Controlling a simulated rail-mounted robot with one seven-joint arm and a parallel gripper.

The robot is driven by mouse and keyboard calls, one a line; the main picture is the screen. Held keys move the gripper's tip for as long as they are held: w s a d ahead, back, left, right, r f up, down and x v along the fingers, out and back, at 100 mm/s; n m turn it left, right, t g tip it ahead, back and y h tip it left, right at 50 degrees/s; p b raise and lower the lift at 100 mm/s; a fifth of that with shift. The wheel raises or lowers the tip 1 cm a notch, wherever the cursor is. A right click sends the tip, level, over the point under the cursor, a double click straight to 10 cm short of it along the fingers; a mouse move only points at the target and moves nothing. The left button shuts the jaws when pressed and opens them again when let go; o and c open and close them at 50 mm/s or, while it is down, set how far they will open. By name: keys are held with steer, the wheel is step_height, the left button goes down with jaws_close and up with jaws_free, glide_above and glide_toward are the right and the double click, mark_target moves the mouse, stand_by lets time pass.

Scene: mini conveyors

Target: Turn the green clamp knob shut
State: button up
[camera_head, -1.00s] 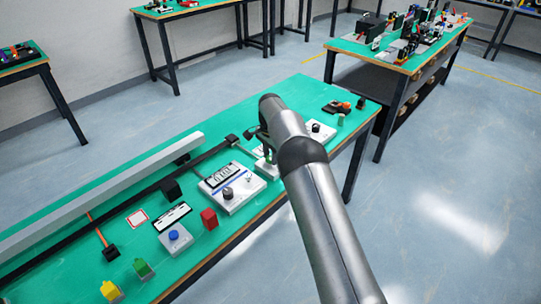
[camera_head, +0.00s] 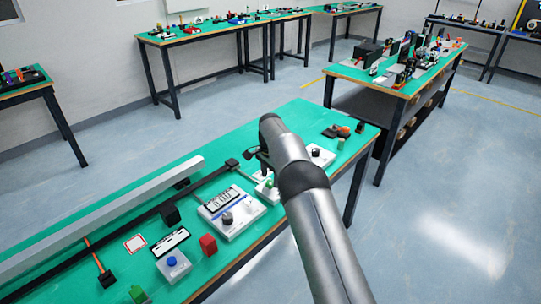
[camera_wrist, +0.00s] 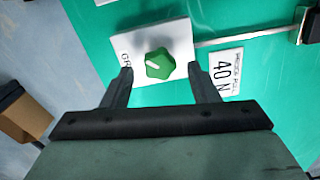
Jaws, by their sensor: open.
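The green clamp knob (camera_wrist: 159,63) is a lobed knob with a white pointer mark, on a white plate (camera_wrist: 181,34) in the wrist view. In the wrist view my gripper (camera_wrist: 159,72) is open, with one finger to each side of the knob. The fingers look apart from the knob; I cannot tell how high they are above it. In the head view the knob (camera_head: 270,184) shows small beside my arm, which hides part of its plate and most of my gripper.
A label reading 40 N (camera_wrist: 226,73) lies right of the plate. A red block (camera_head: 208,245) and a blue button box (camera_head: 173,265) are nearer. Another black-knobbed box (camera_head: 319,155) is behind my arm.

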mark_target(270, 182)
step_height(270, 182, up, 16)
steer(key=p, duration=0.1)
steer(key=shift+f+p, duration=0.2)
steer(key=shift+p, duration=0.15)
steer(key=s+d+r+n, duration=0.2)
steer(key=s+d+r, duration=0.2)
steer(key=s+d, duration=0.35)
steer(key=s+d+r+n, duration=0.2)
steer(key=s+d+r, duration=0.35)
steer(key=s, duration=0.35)
steer(key=s+d+f+n, duration=0.2)
steer(key=s+f, duration=0.1)
steer(key=s, duration=0.7)
steer(key=s+d+f+n, duration=0.2)
steer(key=s+f, duration=0.1)
steer(key=s, duration=0.7)
steer(key=s+d+f+n, duration=0.1)
steer(key=s+d+f, duration=0.1)
steer(key=s, duration=0.8)
steer(key=shift+d+f+n, duration=0.35)
steer(key=shift+f+n, duration=0.05)
steer(key=shift+f, duration=0.5)
